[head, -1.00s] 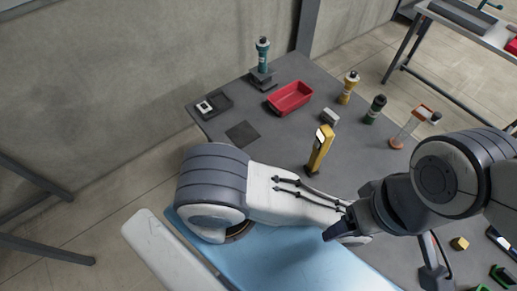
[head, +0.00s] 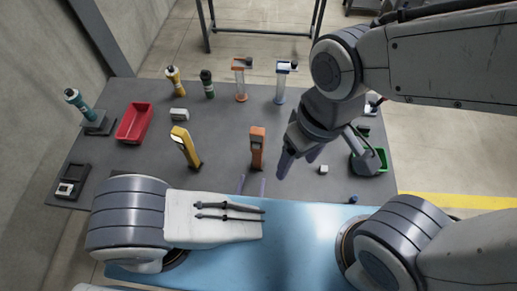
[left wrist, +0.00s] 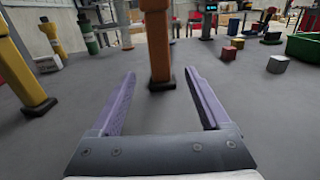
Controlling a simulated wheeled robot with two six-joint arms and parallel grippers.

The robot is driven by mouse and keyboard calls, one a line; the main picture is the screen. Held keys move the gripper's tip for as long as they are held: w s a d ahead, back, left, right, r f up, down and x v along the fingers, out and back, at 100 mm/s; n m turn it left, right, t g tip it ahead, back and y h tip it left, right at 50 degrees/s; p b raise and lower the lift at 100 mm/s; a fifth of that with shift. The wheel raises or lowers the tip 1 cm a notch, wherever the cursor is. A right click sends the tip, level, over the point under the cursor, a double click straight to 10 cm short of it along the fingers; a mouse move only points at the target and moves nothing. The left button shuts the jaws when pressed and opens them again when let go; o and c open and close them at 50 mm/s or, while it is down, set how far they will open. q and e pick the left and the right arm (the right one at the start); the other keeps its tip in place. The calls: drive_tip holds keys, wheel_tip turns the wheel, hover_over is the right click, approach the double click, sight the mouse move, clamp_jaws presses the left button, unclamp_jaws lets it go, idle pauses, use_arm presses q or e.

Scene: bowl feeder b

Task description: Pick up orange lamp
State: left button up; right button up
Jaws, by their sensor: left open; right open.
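The orange lamp (head: 257,147) stands upright on the dark table in the head view, its dark base at the bottom. In the left wrist view the orange lamp (left wrist: 158,45) rises straight ahead between the fingers, its top cut off. My left gripper (head: 251,186) is open and empty, just on the near side of the lamp. In the left wrist view the left gripper (left wrist: 160,92) has its fingers spread, with the lamp's base around or just beyond the tips. My right gripper (head: 298,163) is open and empty to the right of the lamp.
A yellow lamp (head: 185,147) stands left of the orange one. A small light cube (head: 323,169) and a green bin (head: 377,164) are at the right.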

sight(257, 162)
use_arm(q)
drive_tip(key=shift+w+d+b, duration=0.15)
drive_tip(key=shift+w+b, duration=0.05)
drive_tip(key=shift+w, duration=1.25)
drive_tip(key=shift+w+d+b, duration=0.15)
drive_tip(key=shift+w, duration=1.35)
drive_tip(key=shift+w+d+b, duration=0.15)
drive_tip(key=shift+w+b, duration=0.05)
drive_tip(key=shift+w, duration=1.25)
clamp_jaws()
